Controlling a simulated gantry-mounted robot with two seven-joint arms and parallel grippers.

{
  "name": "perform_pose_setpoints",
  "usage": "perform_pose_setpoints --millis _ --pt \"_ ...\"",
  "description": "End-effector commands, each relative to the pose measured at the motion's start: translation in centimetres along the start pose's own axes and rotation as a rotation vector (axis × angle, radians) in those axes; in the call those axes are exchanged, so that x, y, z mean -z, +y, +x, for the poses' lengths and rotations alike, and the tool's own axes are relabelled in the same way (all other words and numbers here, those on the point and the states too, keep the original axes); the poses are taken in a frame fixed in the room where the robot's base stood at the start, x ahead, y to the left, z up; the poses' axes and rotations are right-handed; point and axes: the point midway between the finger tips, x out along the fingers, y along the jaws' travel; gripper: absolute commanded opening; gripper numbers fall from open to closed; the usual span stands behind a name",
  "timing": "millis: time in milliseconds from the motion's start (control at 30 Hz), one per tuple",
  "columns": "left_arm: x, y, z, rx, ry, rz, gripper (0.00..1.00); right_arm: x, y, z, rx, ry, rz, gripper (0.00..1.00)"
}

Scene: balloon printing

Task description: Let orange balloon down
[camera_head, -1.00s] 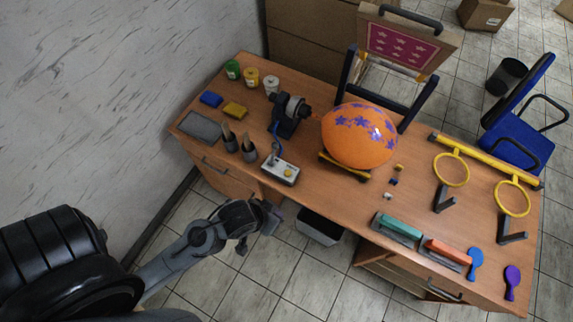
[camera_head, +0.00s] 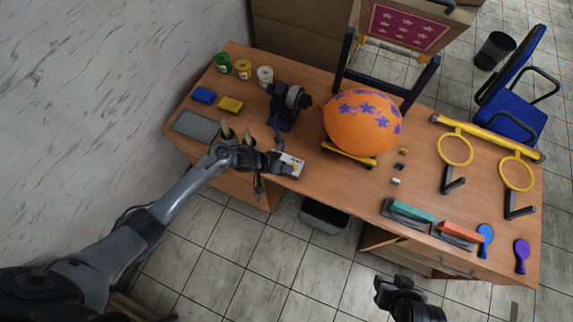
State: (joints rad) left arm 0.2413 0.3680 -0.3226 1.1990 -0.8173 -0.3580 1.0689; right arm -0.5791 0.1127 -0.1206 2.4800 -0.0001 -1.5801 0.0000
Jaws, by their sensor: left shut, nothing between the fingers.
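The orange balloon (camera_head: 362,126) with purple flowers rests on a low yellow-edged support (camera_head: 349,154) in the middle of the desk. A printing frame (camera_head: 402,27) with a maroon star panel stands raised behind it. My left gripper (camera_head: 277,165) is shut and empty, at the small white control box (camera_head: 292,162) near the desk's front edge; it covers part of the box, and I cannot tell whether it touches it. My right gripper (camera_head: 392,286) shows at the bottom, below the desk's front edge; its fingers are not clear.
Paint jars (camera_head: 243,69), sponges (camera_head: 230,104) and a grey tray (camera_head: 196,126) lie at the left. A black pump-like device (camera_head: 285,105) stands behind the box. Stamps (camera_head: 410,212), yellow hoops (camera_head: 455,149) and paddles (camera_head: 521,256) fill the right.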

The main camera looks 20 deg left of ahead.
Motion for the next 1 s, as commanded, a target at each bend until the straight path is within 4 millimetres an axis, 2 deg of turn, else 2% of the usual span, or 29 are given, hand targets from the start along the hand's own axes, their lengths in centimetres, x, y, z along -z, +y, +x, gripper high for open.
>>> perform_pose_setpoints --millis 33,100,300,533,1000 --pt "1.5 0.2 -0.3 0.001 0.017 0.015 0.00 0.0 0.0 0.1 0.000 0.000 0.000 0.43" --pt "3.1 0.3 -0.7 0.003 0.035 0.029 0.00 -0.1 0.0 0.1 0.000 0.000 0.000 0.43" --pt "5.7 0.9 -1.4 0.003 0.068 0.050 0.00 -0.1 0.1 0.2 -0.003 -0.001 -0.003 0.43" --pt "6.3 1.0 -1.5 0.002 0.074 0.054 0.00 -0.1 0.3 0.2 -0.009 -0.002 -0.010 0.43" --pt "5.9 0.7 -1.0 0.002 0.074 0.053 0.00 -0.4 0.2 1.0 -0.007 -0.002 -0.008 0.43"
